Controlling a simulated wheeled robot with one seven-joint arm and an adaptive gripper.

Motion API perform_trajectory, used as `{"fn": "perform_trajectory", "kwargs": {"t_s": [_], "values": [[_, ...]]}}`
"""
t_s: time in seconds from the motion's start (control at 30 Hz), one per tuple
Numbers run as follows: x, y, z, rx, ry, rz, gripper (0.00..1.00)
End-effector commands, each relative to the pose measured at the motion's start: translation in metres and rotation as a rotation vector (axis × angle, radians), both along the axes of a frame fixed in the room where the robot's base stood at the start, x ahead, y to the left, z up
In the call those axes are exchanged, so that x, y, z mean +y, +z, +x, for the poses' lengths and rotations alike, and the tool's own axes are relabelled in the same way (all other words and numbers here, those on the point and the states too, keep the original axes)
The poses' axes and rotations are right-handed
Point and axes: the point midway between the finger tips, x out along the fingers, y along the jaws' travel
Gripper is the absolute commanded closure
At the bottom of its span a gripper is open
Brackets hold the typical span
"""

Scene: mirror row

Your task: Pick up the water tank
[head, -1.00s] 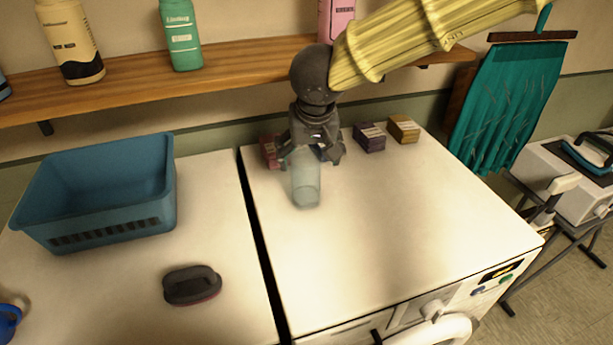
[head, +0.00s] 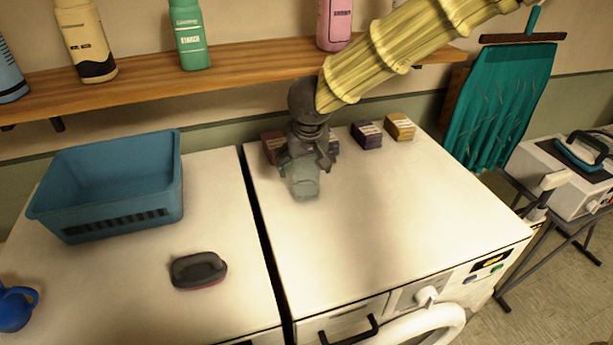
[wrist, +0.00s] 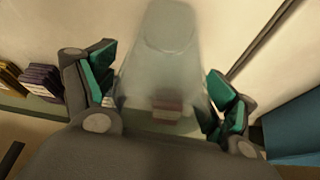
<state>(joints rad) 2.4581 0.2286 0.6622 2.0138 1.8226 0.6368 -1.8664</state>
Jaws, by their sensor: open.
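The water tank (head: 304,186) is a clear, pale, see-through vessel standing on the white top of the right-hand machine. My gripper (head: 306,166) is open, low over the tank, with its fingers reaching down around its upper part in the head view. In the wrist view the tank (wrist: 165,65) lies between the two green-padded fingers of my gripper (wrist: 168,98), with a gap visible at the sides. Whether either pad touches it I cannot tell. The gripper hides the tank's upper end in the head view.
Small boxes, reddish (head: 271,145), purple (head: 367,134) and tan (head: 400,127), stand behind on the machine top (head: 400,210). A blue basket (head: 110,190) and a dark brush (head: 198,270) are on the left top. A wooden shelf (head: 230,76) with bottles runs above. The machine top's front is clear.

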Motion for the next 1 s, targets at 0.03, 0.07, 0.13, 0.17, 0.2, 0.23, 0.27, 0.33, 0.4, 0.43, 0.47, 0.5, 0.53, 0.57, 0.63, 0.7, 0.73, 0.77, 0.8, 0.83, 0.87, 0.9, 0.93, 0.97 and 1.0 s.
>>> {"fn": "perform_trajectory", "kwargs": {"t_s": [0.03,0.07,0.13,0.17,0.2,0.23,0.27,0.33,0.4,0.43,0.47,0.5,0.53,0.57,0.63,0.7,0.73,0.77,0.8,0.83,0.87,0.9,0.93,0.97,1.0], "values": [[-0.0005,-0.0013,0.0007,0.001,-0.001,0.0,0.15],[-0.0007,-0.0015,0.001,0.002,-0.002,0.0,0.2],[-0.0013,-0.0013,0.0009,0.002,-0.002,0.0,0.33],[-0.0015,-0.0013,0.0009,0.002,-0.003,0.0,0.38],[-0.0015,-0.001,0.0005,0.001,-0.002,0.0,0.46],[-0.0015,-0.001,0.0006,0.001,-0.002,0.0,0.51],[-0.0015,-0.0011,0.0006,0.002,-0.002,0.0,0.56],[-0.0011,-0.001,0.0005,0.002,-0.002,0.0,0.62],[-0.0008,-0.0011,0.0005,0.002,-0.002,0.0,0.63],[-0.0007,-0.0011,0.0005,0.002,-0.001,0.0,0.63],[-0.0007,-0.0011,0.0005,0.002,-0.001,0.0,0.63],[-0.0007,-0.0011,0.0005,0.002,-0.001,0.0,0.63],[-0.0008,-0.0011,0.0004,0.002,-0.002,0.0,0.63],[-0.0009,-0.0008,0.0005,0.001,-0.002,0.001,0.63],[-0.0012,-0.001,0.0003,0.002,-0.002,0.0,0.63],[-0.0013,-0.0012,0.0003,0.002,-0.002,0.0,0.64],[-0.0013,-0.0012,0.0003,0.002,-0.002,0.0,0.64],[-0.0012,-0.0011,0.0002,0.002,-0.002,0.0,0.64],[-0.0011,-0.0008,0.0003,0.002,-0.002,0.0,0.64],[-0.001,-0.0007,0.0003,0.002,-0.002,0.0,0.64],[-0.0009,-0.0004,0.0003,0.002,-0.002,0.0,0.64],[-0.0009,0.0001,0.0003,0.001,-0.002,0.001,0.64],[-0.0008,0.0007,0.0004,0.001,-0.002,0.001,0.64],[-0.0007,0.0012,0.0005,0.001,-0.002,0.001,0.64],[-0.0007,0.0023,0.0005,0.001,-0.002,0.001,0.64]]}}
